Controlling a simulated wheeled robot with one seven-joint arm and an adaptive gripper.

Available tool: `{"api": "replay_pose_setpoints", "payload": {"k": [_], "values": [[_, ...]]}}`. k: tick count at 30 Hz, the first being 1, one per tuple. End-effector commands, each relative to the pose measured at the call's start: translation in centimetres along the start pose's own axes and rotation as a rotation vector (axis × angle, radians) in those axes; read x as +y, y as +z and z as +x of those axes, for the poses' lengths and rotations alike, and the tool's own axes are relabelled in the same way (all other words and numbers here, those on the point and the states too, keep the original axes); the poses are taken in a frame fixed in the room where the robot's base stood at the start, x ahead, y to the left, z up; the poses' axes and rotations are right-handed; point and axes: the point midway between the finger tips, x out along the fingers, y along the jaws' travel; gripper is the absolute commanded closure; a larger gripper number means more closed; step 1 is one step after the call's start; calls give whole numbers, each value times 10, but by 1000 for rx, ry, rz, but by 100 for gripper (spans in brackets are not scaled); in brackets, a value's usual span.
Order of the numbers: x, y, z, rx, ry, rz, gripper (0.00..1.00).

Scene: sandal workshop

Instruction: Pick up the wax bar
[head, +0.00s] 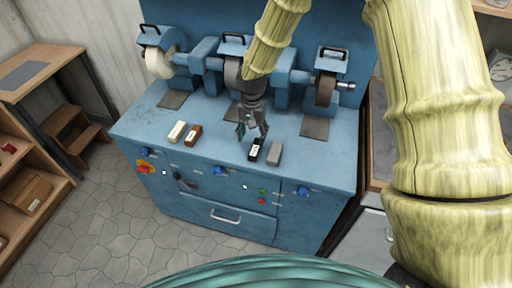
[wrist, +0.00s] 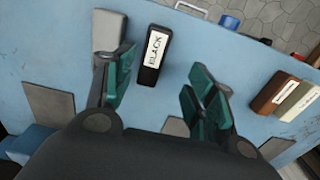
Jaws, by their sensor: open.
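Several small bars lie on the blue bench top. A black bar (head: 256,149) has a white label, which reads BLACK in the wrist view (wrist: 151,75). A plain grey bar (head: 274,153) lies close to its right in the head view; it also shows in the wrist view (wrist: 108,29), partly behind a finger. A brown bar (head: 194,134) and a cream bar (head: 177,131), both labelled, lie side by side further left. My gripper (head: 253,131) is open and empty above the bench, behind the black bar. In the wrist view the black bar appears ahead, between the teal fingers (wrist: 160,88).
The blue bench (head: 145,122) carries grinding wheels (head: 159,62) along its back, with dark grey pads (head: 315,126) below. Its front has knobs, buttons and a drawer handle (head: 225,217). Bare bench top lies between the two pairs of bars. A wooden shelf (head: 30,205) stands left.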

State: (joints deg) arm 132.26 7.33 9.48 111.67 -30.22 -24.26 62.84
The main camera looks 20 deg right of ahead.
Motion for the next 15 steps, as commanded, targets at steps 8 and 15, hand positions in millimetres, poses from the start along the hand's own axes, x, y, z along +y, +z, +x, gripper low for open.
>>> {"api": "replay_pose_setpoints", "payload": {"k": [8, 15], "values": [[2, 0, 16, -1, 0, 1, 45], [7, 2, 28, -3, 1, 2, 45]]}}
